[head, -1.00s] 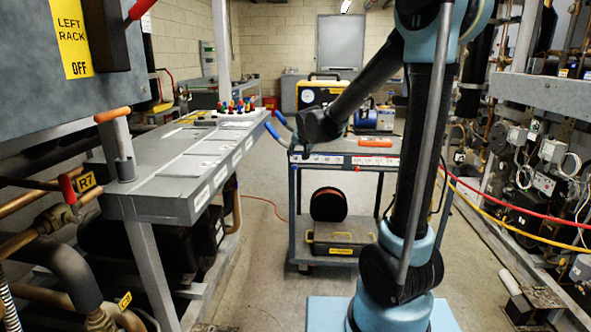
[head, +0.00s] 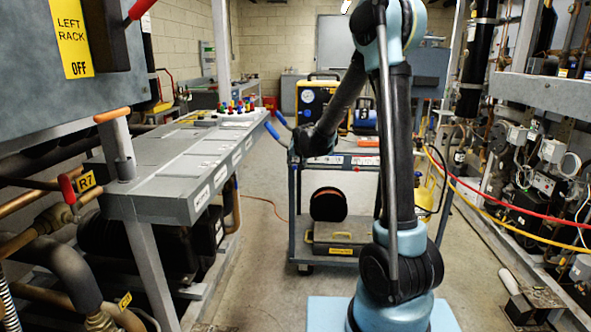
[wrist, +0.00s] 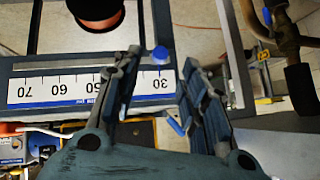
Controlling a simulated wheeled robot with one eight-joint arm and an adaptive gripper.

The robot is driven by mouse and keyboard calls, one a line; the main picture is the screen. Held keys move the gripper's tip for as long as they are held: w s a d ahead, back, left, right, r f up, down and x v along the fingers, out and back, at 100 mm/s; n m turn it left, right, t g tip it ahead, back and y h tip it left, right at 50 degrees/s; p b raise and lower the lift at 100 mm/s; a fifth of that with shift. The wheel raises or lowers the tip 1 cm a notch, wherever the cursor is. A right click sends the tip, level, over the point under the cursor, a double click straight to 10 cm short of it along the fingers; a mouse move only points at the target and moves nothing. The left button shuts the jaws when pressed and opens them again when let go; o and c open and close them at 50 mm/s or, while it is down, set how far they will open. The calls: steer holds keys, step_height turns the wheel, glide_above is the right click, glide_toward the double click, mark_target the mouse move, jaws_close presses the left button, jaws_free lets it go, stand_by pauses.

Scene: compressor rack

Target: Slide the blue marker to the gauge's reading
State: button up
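The blue marker (wrist: 160,55) is a small round knob at the edge of a white number scale (wrist: 58,88), near the 30 mark in the wrist view. The scale shows upside down, with 70, 60 and 50 to the left. My gripper (wrist: 161,58) is open, with one finger on each side of the marker. I see no clear contact. In the head view my gripper (head: 316,142) is at the cart's front rail and hides the marker. A round gauge (head: 307,97) is on the yellow-and-black unit on the cart; its reading is too small to make out.
The cart (head: 294,215) carries an orange object (head: 369,143) on top and a dark reel (head: 328,205) below. A grey bench (head: 165,165) stands at left, with blue cart handles (head: 272,131) close to its end. Red and yellow hoses run at right.

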mark_target(295, 167)
steer(key=shift+x, duration=3.1)
jaws_close()
